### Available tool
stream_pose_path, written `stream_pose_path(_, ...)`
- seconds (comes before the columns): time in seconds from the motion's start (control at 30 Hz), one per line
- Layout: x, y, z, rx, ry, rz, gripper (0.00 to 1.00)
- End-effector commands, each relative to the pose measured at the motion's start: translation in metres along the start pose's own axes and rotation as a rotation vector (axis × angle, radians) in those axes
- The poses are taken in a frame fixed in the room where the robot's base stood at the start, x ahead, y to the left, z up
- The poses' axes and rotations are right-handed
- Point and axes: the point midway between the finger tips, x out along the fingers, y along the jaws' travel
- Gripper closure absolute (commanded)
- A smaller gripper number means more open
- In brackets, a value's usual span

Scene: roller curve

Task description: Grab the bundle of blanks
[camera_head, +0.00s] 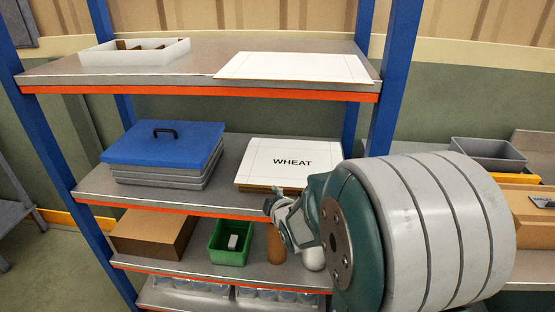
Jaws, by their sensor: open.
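No thing in view is marked as the bundle of blanks. The closest match is a stack of flat grey layers (160,177) on the middle shelf at left, under a blue top (165,143) with a black handle (165,132). A white board marked WHEAT (290,161) lies to its right on the same shelf, over a thin brown layer. My gripper (272,205) is open, in front of the shelf's front edge below the WHEAT board. It appears apart from the stack. My own arm hides much of the right side.
The top shelf (200,72) holds a white divided tray (134,51) and a flat white board (295,67). Below are a brown box (153,233), a green bin (231,242) and a brown cylinder (274,243). Blue posts (389,80) frame the rack. A grey bin (488,153) stands at right.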

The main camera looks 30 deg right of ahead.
Motion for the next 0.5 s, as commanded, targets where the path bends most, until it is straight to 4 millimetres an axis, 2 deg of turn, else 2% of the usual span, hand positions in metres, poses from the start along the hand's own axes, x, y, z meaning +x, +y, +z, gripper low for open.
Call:
stream_pose_path(0.03, 0.011, -0.004, 0.013, -0.054, 0.014, 0.03, 0.43)
stream_pose_path(0.2, 0.033, -0.012, 0.044, -0.252, 0.079, 0.177, 0.43)
stream_pose_path(0.33, 0.038, -0.018, 0.063, -0.363, 0.106, 0.28, 0.43)
stream_pose_path(0.5, 0.038, -0.021, 0.074, -0.435, 0.119, 0.358, 0.43)
